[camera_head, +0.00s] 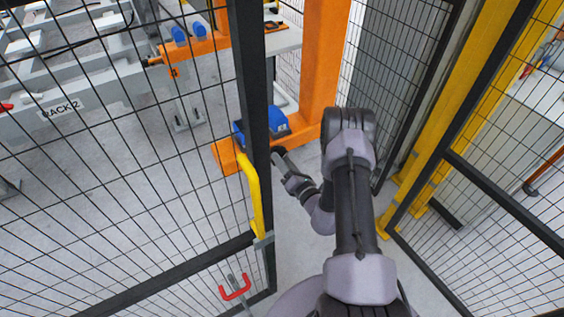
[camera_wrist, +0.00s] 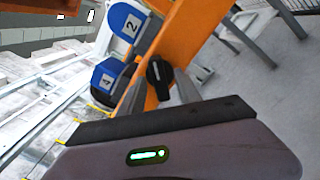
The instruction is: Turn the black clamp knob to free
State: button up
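The black clamp knob (camera_wrist: 158,72) sits on the orange frame (camera_wrist: 183,40) in the upper middle of the wrist view. Its lighter pointer mark faces the top of that picture. My gripper (camera_wrist: 161,88) shows two grey fingers standing apart, one at each side below the knob. I cannot tell whether they touch it or stop short of it. In the head view my gripper (camera_head: 280,158) is low beside the dark gate post, near the blue blocks (camera_head: 274,128) at the orange column's foot. The knob cannot be made out there.
Blue pads marked 2 (camera_wrist: 126,22) and 4 (camera_wrist: 108,78) lie beside the knob. A dark gate post (camera_head: 252,90) with a yellow handle (camera_head: 250,190) stands just left of my arm. Mesh panels flank both sides. Grey floor (camera_head: 300,215) is open between them.

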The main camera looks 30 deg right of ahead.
jog(key=shift+w, duration=0.25)
jog(key=shift+c, duration=0.4)
grip_shut()
